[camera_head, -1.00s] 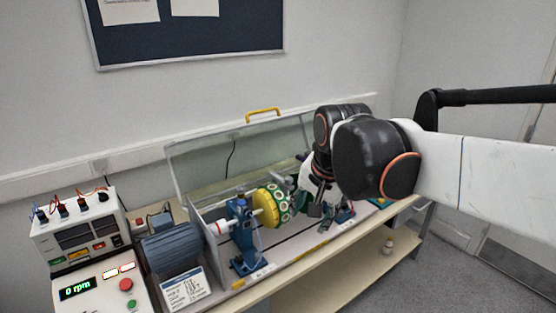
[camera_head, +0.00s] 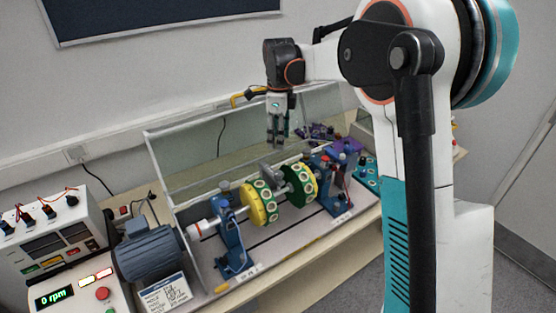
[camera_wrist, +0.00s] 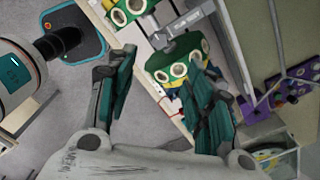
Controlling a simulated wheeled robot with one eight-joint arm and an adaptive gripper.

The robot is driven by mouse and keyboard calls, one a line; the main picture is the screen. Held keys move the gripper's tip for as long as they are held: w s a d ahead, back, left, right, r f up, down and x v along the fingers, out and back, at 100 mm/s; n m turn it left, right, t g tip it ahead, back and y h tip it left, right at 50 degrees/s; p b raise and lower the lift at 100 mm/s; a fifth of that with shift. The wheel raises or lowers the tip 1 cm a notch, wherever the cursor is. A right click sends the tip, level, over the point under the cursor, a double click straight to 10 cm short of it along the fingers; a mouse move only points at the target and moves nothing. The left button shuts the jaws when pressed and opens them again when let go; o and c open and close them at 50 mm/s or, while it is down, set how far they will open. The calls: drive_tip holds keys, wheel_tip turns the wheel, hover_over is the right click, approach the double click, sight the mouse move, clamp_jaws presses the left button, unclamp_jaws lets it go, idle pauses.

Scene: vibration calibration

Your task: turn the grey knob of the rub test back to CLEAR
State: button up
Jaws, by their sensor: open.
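The rub test's grey knob cannot be told for certain. A grey fitting (camera_head: 270,172) sits at the shaft between the two yellow and green discs, and a grey bar shows near the discs in the wrist view (camera_wrist: 185,32). The left disc (camera_head: 258,204) and right disc (camera_head: 300,184) stand upright on the shaft. My gripper (camera_head: 277,142) points down above and behind the discs, apart from them. In the wrist view its fingers (camera_wrist: 165,90) are spread with nothing held between them. No CLEAR marking is readable.
A clear raised guard (camera_head: 195,165) with a yellow handle stands behind the rig. A blue motor (camera_head: 150,250) and a control console (camera_head: 75,285) reading 0 rpm are at left. Purple parts (camera_head: 325,132) lie behind the right bearing stand (camera_head: 330,180).

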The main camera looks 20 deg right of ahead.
sight(279, 173)
wheel_tip(279, 173, down, 14)
drive_tip(key=shift+r+b, duration=0.1)
drive_tip(key=shift+b, duration=0.9)
drive_tip(key=c, duration=1.1)
